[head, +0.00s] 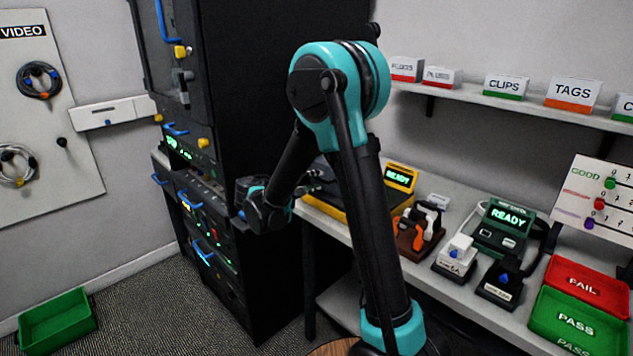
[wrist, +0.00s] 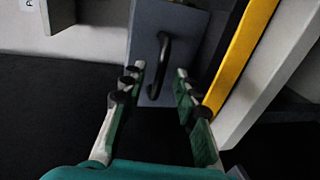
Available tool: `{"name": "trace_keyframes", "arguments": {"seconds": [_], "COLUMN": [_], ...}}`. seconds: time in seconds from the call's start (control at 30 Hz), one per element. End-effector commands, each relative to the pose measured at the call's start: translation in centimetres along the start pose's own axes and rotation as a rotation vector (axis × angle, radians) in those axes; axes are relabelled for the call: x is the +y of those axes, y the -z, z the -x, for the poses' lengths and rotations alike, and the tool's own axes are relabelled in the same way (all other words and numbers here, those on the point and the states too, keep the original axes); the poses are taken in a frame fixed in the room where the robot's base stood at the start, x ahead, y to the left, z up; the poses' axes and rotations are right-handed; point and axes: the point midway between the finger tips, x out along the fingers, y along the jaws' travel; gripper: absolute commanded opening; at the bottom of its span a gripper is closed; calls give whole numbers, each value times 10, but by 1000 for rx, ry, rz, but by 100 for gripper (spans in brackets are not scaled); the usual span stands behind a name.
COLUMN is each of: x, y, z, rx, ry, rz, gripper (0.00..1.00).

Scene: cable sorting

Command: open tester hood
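In the wrist view, a grey panel (wrist: 192,28), apparently the tester hood, carries a black bar handle (wrist: 165,60). My gripper (wrist: 158,76) is open, with one fingertip on each side of the handle's lower part. No contact with the handle is clear. In the head view my gripper (head: 316,178) is at the tester, small and partly blended with it.
A black equipment rack (head: 255,90) stands close left of my gripper. On the bench to the right are an orange-brown tool holder (head: 415,235), a green READY device (head: 505,220), and red FAIL (head: 580,283) and green PASS (head: 570,325) trays. A labelled-box shelf (head: 470,92) hangs behind.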

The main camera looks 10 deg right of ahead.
Motion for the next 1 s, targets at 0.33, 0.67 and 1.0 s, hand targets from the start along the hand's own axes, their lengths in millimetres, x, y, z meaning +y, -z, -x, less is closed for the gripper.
{"name": "trace_keyframes", "arguments": {"seconds": [0.33,0.67,1.0], "x": [0,0,0], "y": [0,0,0], "z": [-12,-11,-11], "rx": [0,0,0], "ry": [0,0,1], "rz": [1,0,0], "gripper": [31,3,0]}}
